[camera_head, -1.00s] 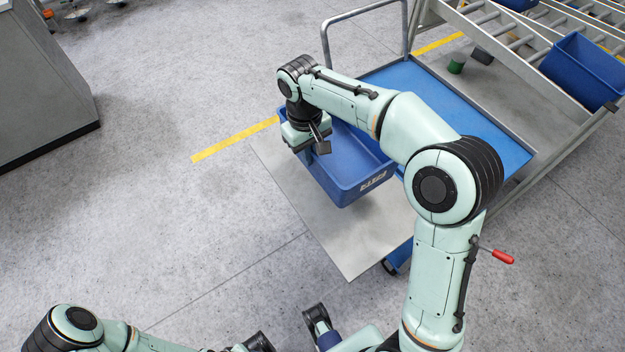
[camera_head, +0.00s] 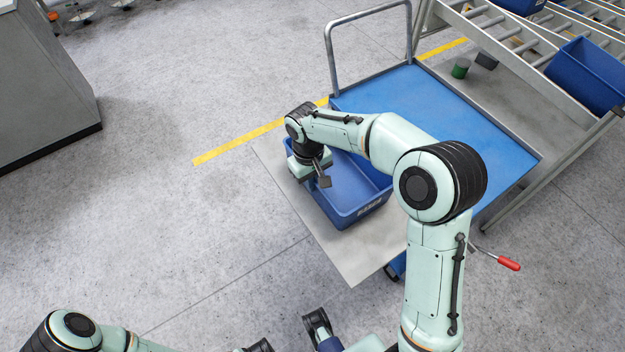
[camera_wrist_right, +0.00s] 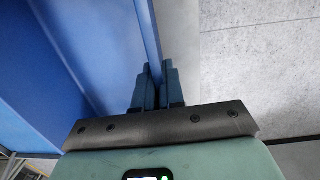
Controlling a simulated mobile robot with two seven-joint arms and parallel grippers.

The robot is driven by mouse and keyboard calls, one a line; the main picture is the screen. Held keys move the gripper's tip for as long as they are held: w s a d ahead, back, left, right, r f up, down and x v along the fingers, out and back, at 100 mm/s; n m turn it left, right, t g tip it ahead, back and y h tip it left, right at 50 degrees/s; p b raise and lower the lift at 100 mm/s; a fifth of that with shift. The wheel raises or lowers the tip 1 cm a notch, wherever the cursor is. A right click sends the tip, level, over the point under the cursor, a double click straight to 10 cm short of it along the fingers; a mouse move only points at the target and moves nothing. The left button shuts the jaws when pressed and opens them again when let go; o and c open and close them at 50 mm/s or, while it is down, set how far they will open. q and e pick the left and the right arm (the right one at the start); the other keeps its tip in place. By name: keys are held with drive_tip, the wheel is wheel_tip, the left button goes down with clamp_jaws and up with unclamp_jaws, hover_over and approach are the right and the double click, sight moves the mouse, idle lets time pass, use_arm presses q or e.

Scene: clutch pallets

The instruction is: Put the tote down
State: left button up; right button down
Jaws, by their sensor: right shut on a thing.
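The blue tote (camera_head: 358,213) is upright over the grey plate (camera_head: 372,262) at the left end of the trolley. Its base is on the plate or very close to it; I cannot tell if a thin gap remains. My right gripper (camera_head: 313,172) is at the tote's left side. In the right wrist view, its fingers (camera_wrist_right: 157,85) are shut on the rim of the tote wall (camera_wrist_right: 148,40). My right forearm hides part of the tote's far right side. My left arm shows at the bottom left, but its gripper cannot be made out.
The trolley's blue deck (camera_head: 455,120) is empty beside the tote, with an upright metal handle (camera_head: 331,60) behind. Open floor lies left.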

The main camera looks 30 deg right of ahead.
drive_tip(key=c, duration=1.2)
unclamp_jaws()
drive_tip(key=shift+f, duration=0.15)
drive_tip(key=shift+c, duration=0.2)
wheel_tip(320, 180, up, 12)
drive_tip(key=p, duration=0.2)
drive_tip(key=shift+w+a+r, duration=0.2)
drive_tip(key=shift+w+a, duration=0.05)
drive_tip(key=shift+w, duration=0.15)
drive_tip(key=shift+f, duration=0.1)
